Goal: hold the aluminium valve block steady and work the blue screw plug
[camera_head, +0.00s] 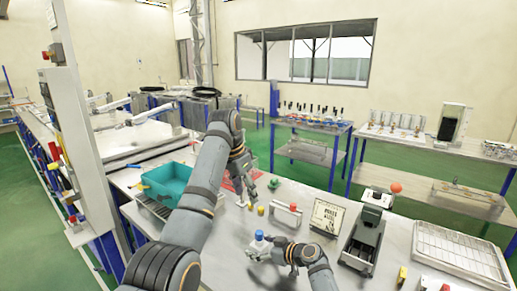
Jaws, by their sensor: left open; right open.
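The blue screw plug (259,235) shows as a small blue cap on the bench, on top of a small pale block that looks like the aluminium valve block (259,246). My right gripper (268,255) is open, low over the bench just right of and in front of the block; it hides part of the block, and I cannot tell whether it touches. My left gripper (246,198) is open and points down farther back, behind and left of the blue plug, near small yellow parts (261,210). It is apart from the valve block.
A teal bin (168,178) stands left, partly behind my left arm. A red-topped fixture (292,211), a sign (326,217), a black device (361,245) and a white slotted tray (455,249) stand right. A green-topped part (273,184) stands behind the yellow parts.

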